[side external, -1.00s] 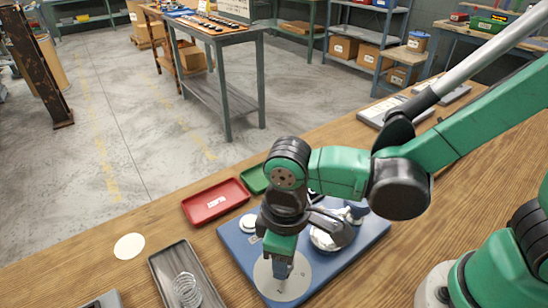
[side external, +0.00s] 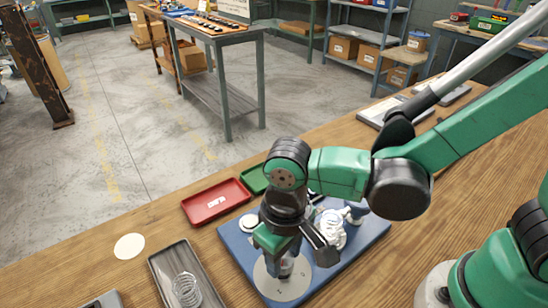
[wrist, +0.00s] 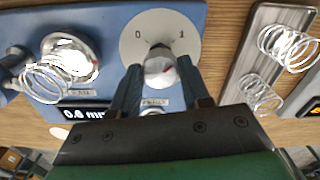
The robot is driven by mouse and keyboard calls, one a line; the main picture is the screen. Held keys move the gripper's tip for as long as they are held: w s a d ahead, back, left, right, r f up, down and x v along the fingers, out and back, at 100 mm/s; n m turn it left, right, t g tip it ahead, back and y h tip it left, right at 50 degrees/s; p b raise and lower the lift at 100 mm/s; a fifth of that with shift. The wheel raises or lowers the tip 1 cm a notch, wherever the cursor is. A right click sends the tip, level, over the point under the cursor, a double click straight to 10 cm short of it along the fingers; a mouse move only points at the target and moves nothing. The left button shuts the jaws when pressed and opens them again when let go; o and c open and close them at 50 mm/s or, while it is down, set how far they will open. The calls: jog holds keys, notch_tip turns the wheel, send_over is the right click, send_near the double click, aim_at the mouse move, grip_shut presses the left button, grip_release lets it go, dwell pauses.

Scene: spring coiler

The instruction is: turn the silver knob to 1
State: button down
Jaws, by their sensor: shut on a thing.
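The silver knob (wrist: 159,66) sits at the middle of a pale round dial (wrist: 137,27) on the blue machine base (wrist: 95,20). The dial carries the marks 0 and 1, with 0 on the left and 1 on the right in the wrist view. My gripper (wrist: 159,76) has one finger on each side of the knob and is shut on it. A little red shows on the knob; I cannot tell exactly where it points. In the side view my gripper (side external: 284,266) reaches down over the dial (side external: 268,286) and mostly hides the knob.
A wire coil (wrist: 46,80) stands at the machine's round silver part, beside a display (wrist: 82,113) that appears to read 0.0 mm. A grey tray (side external: 164,264) holds loose springs (side external: 187,290). Red (side external: 208,210) and green (side external: 252,179) trays lie behind.

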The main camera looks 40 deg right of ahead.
aim_at(284, 258)
jog(key=shift+c, duration=2.1)
grip_release()
jog(key=shift+r, duration=0.1)
jog(key=shift+r, duration=2.7)
jog(key=w+d+r+m+t, duration=0.1)
jog(key=w+d+r+t, duration=0.1)
jog(key=d, duration=0.6)
jog(key=w+d+r+m+t, duration=0.1)
jog(key=w+d+t, duration=0.1)
jog(key=d+t, duration=0.3)
jog(key=d, duration=0.3)
jog(key=shift+w+d+r, duration=0.15)
jog(key=shift+d+r, duration=0.15)
jog(key=shift+r, duration=0.05)
